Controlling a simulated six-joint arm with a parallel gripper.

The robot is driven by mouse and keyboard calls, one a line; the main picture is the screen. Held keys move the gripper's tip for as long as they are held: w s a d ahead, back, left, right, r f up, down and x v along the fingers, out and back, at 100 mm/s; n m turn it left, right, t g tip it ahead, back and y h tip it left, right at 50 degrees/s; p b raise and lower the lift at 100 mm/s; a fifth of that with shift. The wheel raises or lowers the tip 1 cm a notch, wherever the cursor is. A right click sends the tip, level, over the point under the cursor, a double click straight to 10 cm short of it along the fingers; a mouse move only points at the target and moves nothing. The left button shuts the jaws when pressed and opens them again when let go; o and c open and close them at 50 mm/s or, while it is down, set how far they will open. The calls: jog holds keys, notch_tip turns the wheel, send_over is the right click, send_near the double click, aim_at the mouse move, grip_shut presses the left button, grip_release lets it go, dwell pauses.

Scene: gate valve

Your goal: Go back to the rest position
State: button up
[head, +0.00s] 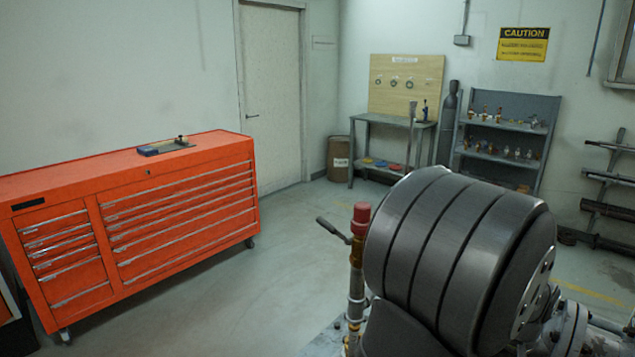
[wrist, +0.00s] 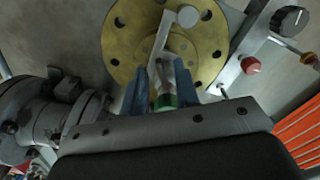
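In the wrist view, my gripper (wrist: 161,66) has its two blue fingers apart. A round brass flange (wrist: 119,48) with bolt holes lies beyond the fingertips, with a grey crank arm (wrist: 164,35) and a round knob (wrist: 188,16) across its face. A small green part (wrist: 166,101) with a grey metal piece above it shows between the fingers. I cannot tell its depth, and no firm grip on it shows. In the head view, my large grey arm link fills the right foreground, and my gripper is out of view.
A red-topped valve post (head: 361,216) with a side lever stands just left of my arm. A red tool chest (head: 150,215) stands at left. A workbench (head: 385,122) and grey shelves (head: 500,140) are at the back. The floor between is clear.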

jog(key=shift+r, duration=0.1)
notch_tip(320, 180, up, 18)
notch_tip(320, 180, down, 18)
jog(key=shift+d, duration=0.1)
jog(key=shift+d+n, duration=0.2)
jog(key=shift+n, duration=0.55)
jog(key=shift+d+n, duration=0.2)
jog(key=shift+n, duration=0.55)
jog(key=shift+o, duration=0.2)
dwell(1.1)
